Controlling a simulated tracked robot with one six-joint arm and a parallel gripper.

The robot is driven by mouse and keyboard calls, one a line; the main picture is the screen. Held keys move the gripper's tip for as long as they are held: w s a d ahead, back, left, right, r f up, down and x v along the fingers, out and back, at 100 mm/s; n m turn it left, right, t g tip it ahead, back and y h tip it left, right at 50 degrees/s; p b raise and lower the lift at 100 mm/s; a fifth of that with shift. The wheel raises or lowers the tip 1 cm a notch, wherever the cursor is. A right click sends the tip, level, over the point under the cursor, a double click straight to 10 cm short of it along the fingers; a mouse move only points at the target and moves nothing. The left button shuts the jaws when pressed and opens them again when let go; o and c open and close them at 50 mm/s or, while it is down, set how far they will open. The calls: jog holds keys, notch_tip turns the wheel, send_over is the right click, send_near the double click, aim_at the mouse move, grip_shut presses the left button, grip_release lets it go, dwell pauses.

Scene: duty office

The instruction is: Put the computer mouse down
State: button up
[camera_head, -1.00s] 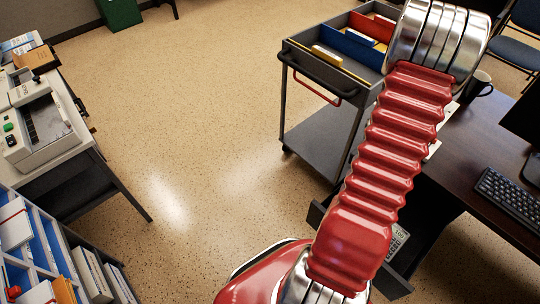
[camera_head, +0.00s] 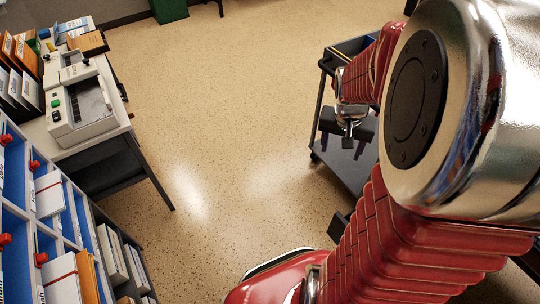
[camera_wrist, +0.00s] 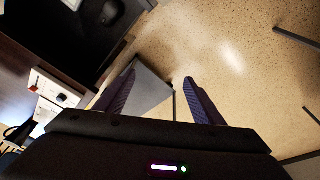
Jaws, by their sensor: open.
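My gripper (camera_head: 343,150) hangs in front of the dark cart in the head view. In the wrist view its two purple-grey fingers (camera_wrist: 159,80) stand wide apart, open, with nothing between them. A small dark rounded thing that looks like the computer mouse (camera_wrist: 110,13) lies in a black recess, apparently the open drawer (camera_wrist: 75,40), at the top left of the wrist view. It is well apart from my fingers. The dim light leaves its outline unclear. In the head view my arm hides the desk, and no mouse shows there.
The cart (camera_head: 345,172) stands at the right of the head view, partly behind my arm. A machine (camera_head: 85,105) sits on a table at the left. A blue-lined pigeonhole shelf (camera_head: 68,225) stands at the lower left. The speckled floor (camera_head: 225,110) between is clear.

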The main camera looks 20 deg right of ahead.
jog(key=s+a+r+n+t, duration=0.1)
jog(key=a+r+n, duration=0.2)
jog(key=a, duration=0.5)
jog(key=s+a+r+n+t+y, duration=0.1)
jog(key=s+a+r+n, duration=0.1)
jog(key=a+r, duration=0.4)
jog(key=s+a+r+n+t+y, duration=0.1)
jog(key=a+r+n, duration=0.3)
jog(key=a, duration=0.5)
jog(key=shift+s+a+r+t, duration=0.4)
jog(key=shift+s+r+t, duration=0.2)
jog(key=shift+s+r, duration=0.1)
jog(key=c, duration=0.8)
jog(key=shift+s, duration=0.1)
